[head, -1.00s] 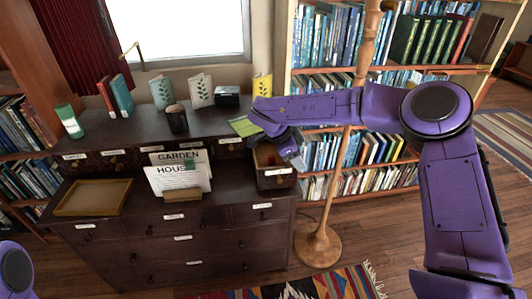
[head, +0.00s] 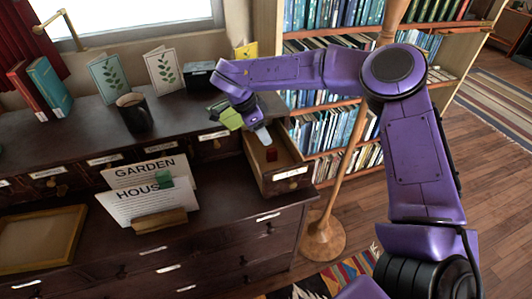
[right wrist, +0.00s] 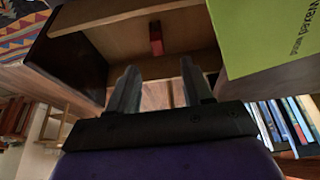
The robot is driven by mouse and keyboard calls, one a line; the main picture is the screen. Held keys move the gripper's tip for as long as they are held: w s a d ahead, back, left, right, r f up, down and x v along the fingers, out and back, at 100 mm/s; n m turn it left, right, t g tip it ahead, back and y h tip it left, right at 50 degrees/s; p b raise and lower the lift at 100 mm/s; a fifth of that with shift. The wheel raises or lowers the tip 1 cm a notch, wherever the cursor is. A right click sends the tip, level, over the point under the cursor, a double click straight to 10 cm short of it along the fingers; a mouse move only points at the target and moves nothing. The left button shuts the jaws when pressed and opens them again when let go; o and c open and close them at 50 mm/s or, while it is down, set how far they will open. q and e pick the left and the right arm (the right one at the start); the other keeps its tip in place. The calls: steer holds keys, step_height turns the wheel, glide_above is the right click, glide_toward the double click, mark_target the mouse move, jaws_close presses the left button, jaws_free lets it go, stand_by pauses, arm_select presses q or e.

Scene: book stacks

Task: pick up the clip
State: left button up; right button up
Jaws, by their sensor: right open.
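A small red block-like thing (head: 271,154), which may be the clip, lies inside the open small drawer (head: 285,182) at the right end of the desk's upper row. It also shows in the right wrist view (right wrist: 156,38), beyond my fingertips and near the drawer's wall. My right gripper (head: 262,136) is just above the drawer, apart from the red thing; in the right wrist view its two fingers (right wrist: 160,78) are spread with nothing between them. My left gripper is out of view.
Lettered cards (head: 140,200) stand in a wooden holder (head: 159,221) left of the drawer. A green booklet (right wrist: 265,35) lies close beside my right gripper. A dark mug (head: 134,114) is on the desk's upper shelf. A floor lamp (head: 321,235) stands right of the desk.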

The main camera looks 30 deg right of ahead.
mark_target(271, 150)
steer(key=x, duration=0.8)
steer(key=shift+a+f, duration=0.1)
steer(key=shift+f, duration=0.35)
steer(key=shift+s+d+f, duration=0.2)
steer(key=shift+s, duration=0.05)
jaws_close()
